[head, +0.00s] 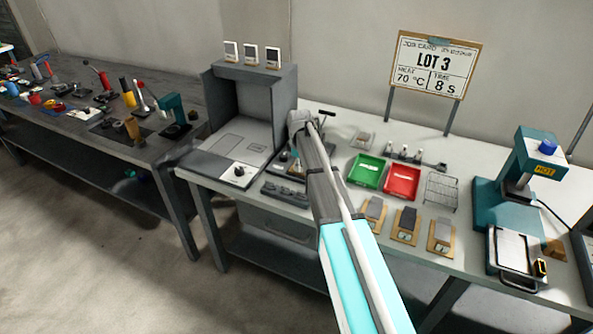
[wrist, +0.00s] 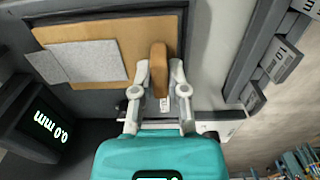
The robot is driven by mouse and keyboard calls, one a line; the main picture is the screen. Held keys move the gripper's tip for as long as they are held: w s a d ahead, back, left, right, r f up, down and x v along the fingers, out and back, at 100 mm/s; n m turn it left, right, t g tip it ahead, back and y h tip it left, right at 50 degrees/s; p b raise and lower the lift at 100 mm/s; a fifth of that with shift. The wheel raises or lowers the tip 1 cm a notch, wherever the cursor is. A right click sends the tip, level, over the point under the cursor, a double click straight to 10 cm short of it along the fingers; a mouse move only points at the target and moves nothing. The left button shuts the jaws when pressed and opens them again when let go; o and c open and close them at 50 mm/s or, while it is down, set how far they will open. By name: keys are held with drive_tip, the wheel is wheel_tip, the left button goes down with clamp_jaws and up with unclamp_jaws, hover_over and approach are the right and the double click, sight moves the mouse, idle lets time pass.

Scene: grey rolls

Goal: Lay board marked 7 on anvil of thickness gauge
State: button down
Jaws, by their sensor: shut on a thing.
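In the wrist view my gripper (wrist: 158,88) is shut on the upright brown grip of a tan board (wrist: 128,32). The board carries a grey sheet (wrist: 90,62), and a small white label shows beside the grip; I cannot read a number on it. The thickness gauge's dark display (wrist: 45,125) reads 0.0 mm at the lower left, close to the board. The anvil is not clearly visible, and I cannot tell whether the board touches it. In the head view my arm hides the gripper and most of the gauge area.
A grey booth (head: 245,110) stands left of my arm. Green (head: 367,171) and red (head: 402,181) trays, a wire rack (head: 441,189) and three sample boards (head: 406,226) lie right of it. A teal press (head: 530,165) stands far right. A LOT 3 card (head: 434,68) stands behind.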

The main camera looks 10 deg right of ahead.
drive_tip(key=shift+f, duration=0.25)
drive_tip(key=c, duration=0.7)
unclamp_jaws()
drive_tip(key=shift+o, duration=0.2)
drive_tip(key=shift+r, duration=0.15)
wheel_tip(320, 180, up, 12)
drive_tip(key=p, duration=1.2)
drive_tip(key=s+a+m, duration=0.1)
drive_tip(key=s+m, duration=0.9)
drive_tip(key=s, duration=1.9)
drive_tip(key=shift+s+m, duration=0.15)
drive_tip(key=shift+m, duration=0.25)
